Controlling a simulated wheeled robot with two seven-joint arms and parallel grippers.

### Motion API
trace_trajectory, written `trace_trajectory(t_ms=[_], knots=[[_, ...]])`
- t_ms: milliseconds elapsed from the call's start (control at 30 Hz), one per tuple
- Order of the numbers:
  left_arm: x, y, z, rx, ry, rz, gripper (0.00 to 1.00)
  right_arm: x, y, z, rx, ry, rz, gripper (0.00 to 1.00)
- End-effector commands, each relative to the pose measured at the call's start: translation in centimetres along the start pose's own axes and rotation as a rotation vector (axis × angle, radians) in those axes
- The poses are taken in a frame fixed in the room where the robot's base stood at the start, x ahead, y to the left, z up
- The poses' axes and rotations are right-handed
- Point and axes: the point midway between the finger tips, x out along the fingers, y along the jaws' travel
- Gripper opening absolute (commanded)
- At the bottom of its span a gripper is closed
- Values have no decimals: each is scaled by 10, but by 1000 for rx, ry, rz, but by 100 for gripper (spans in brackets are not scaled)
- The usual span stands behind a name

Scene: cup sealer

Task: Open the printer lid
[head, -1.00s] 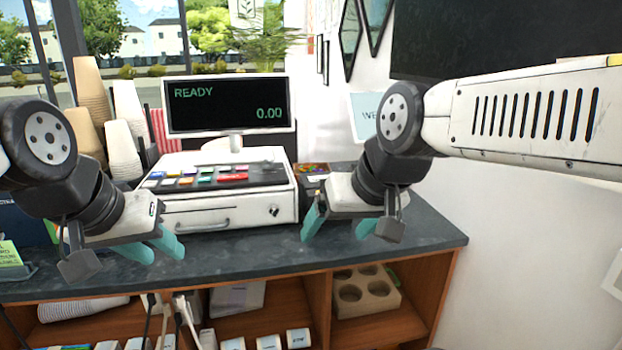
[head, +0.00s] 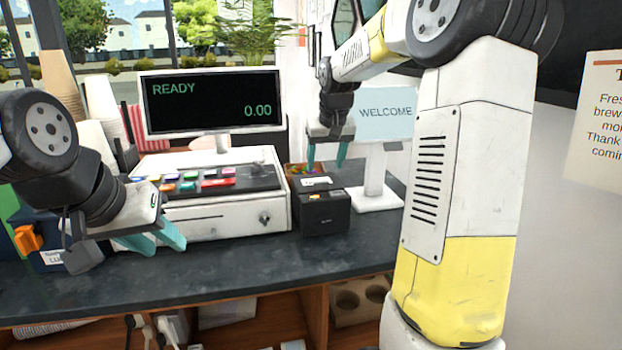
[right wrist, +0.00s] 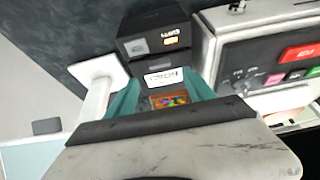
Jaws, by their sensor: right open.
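The printer (head: 322,212) is a small black box on the dark counter, right of the cash register; its lid looks closed. It also shows in the right wrist view (right wrist: 152,44), with a white label on top. My right gripper (head: 326,168) is open and empty, pointing down above the printer's far end. In the right wrist view its teal fingers (right wrist: 160,92) are spread around the rear of the printer; whether they touch it I cannot tell. My left gripper (head: 152,242) is open and empty in front of the register.
The white cash register (head: 225,218) stands close left of the printer. A welcome sign (head: 387,115) on a white stand is close right. A small box of colourful items (right wrist: 168,101) lies behind the printer. Stacked cups stand far left. The counter front (head: 270,265) is clear.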

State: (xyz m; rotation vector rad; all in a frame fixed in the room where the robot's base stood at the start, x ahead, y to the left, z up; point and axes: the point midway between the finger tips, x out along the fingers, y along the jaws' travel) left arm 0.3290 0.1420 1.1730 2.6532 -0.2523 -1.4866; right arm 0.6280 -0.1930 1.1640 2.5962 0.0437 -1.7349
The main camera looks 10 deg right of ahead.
Motion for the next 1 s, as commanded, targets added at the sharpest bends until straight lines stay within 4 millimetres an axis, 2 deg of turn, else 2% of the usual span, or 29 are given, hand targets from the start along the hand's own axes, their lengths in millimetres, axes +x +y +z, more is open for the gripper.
trace_trajectory(t_ms=[400, 567, 800, 833, 1000], knots=[[0, 0, 0, 0, 0, 0, 36, 61, 0, 1, -1, -3, 0, 62], [0, 0, 0, 0, 0, 0, 36, 71, 0, 1, 0, -1, 0, 62], [0, 0, 0, 0, 0, 0, 36, 72, 0, 1, 0, 0, 0, 62], [0, 0, 0, 0, 0, 0, 36, 72, 0, 1, 0, 0, 0, 60], [0, 0, 0, 0, 0, 0, 36, 72, 0, 1, 0, 0, 0, 26]])
